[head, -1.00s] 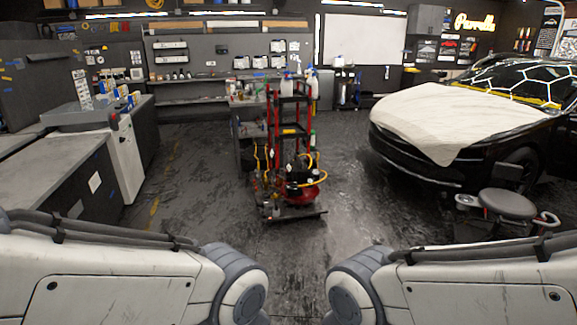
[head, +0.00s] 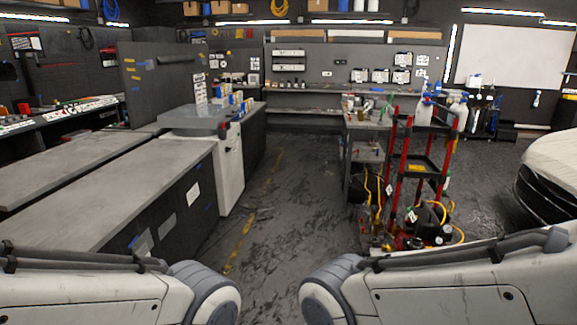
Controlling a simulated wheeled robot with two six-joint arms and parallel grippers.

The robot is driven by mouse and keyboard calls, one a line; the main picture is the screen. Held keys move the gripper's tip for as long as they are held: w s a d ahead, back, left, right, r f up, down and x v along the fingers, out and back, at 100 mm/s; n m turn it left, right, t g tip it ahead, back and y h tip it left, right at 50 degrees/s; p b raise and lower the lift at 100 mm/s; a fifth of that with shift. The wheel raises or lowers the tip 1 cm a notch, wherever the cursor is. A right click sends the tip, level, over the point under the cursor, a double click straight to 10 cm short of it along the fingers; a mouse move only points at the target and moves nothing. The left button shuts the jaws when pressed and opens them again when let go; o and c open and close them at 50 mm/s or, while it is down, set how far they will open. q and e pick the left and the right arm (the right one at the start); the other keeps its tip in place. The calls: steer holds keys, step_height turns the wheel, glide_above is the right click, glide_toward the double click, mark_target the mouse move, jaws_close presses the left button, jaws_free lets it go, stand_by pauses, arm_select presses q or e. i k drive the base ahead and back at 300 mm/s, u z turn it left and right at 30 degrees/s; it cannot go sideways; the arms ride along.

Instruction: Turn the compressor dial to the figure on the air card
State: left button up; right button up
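The compressor (head: 412,240) is a small red unit with yellow hose, low on a red-framed cart (head: 404,160) right of centre in the head view. My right arm hides its lower part. Its dial is too small to tell apart from the round gauges there. Small white tags show near the compressor, but I cannot tell whether one is the air card, and no figure is readable. Both my arms cross the bottom of the view, and neither gripper is in view.
A long grey-topped workbench (head: 95,190) and a white cabinet (head: 230,170) stand at left. A dark floor aisle (head: 285,185) with yellow marks lies open between them and the cart. A covered car (head: 552,170) is at the right edge. Shelves line the back wall.

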mark_target(416, 240)
steer(key=u, duration=0.2)
steer(key=i, duration=2.05)
steer(key=z, duration=0.7)
steer(key=i, duration=1.8)
steer(key=z, duration=1.35)
steer(key=i, duration=0.45)
steer(key=u, duration=0.7)
